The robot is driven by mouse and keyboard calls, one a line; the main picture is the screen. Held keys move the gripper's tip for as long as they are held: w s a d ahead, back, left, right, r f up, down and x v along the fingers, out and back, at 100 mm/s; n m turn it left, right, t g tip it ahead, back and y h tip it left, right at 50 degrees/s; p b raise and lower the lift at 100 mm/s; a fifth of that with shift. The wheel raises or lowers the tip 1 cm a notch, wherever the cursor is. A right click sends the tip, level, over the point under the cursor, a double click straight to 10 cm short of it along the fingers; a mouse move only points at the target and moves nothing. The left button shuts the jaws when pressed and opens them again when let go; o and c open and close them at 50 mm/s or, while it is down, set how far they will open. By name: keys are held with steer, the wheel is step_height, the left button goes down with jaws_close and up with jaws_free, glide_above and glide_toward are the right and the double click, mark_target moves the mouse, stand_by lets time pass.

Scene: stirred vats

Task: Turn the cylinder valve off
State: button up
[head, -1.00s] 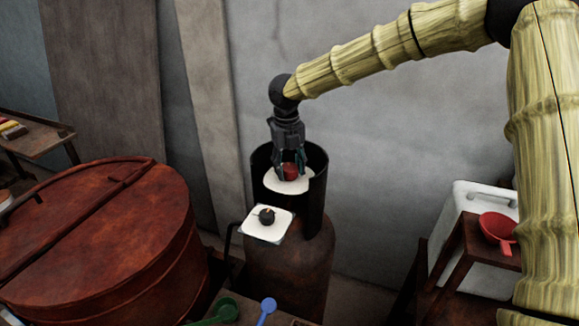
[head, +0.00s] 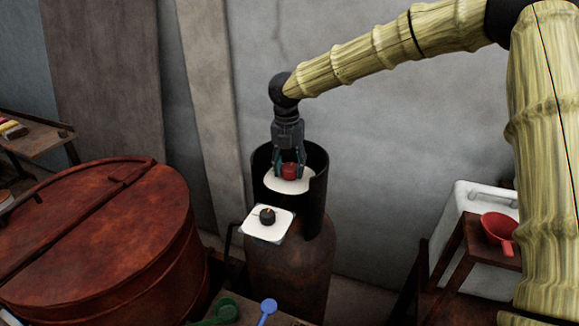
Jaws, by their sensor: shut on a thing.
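The gas cylinder (head: 290,265) is rusty brown and stands upright against the wall. A dark collar (head: 318,205) rises around its top, open toward me. Inside the collar a red valve knob (head: 289,171) sits above a white plate (head: 290,185). My gripper (head: 289,170) points down into the collar from above. Its fingers are shut on the red knob, one on each side. The knob's lower part and stem are hard to make out.
A white square plate with a black knob (head: 267,215) sits in front of the collar. A large rust-red lidded vat (head: 110,235) stands at left. At right a red scoop (head: 499,230) lies on a brown stand. Green (head: 218,311) and blue (head: 267,308) scoops lie at front.

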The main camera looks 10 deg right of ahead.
mark_target(288, 166)
steer(key=shift+r, duration=0.1)
steer(key=o, duration=1)
step_height(288, 166, up, 12)
steer(key=shift+w+a+f, duration=0.1)
steer(key=shift+a, duration=0.05)
stand_by(0.4)
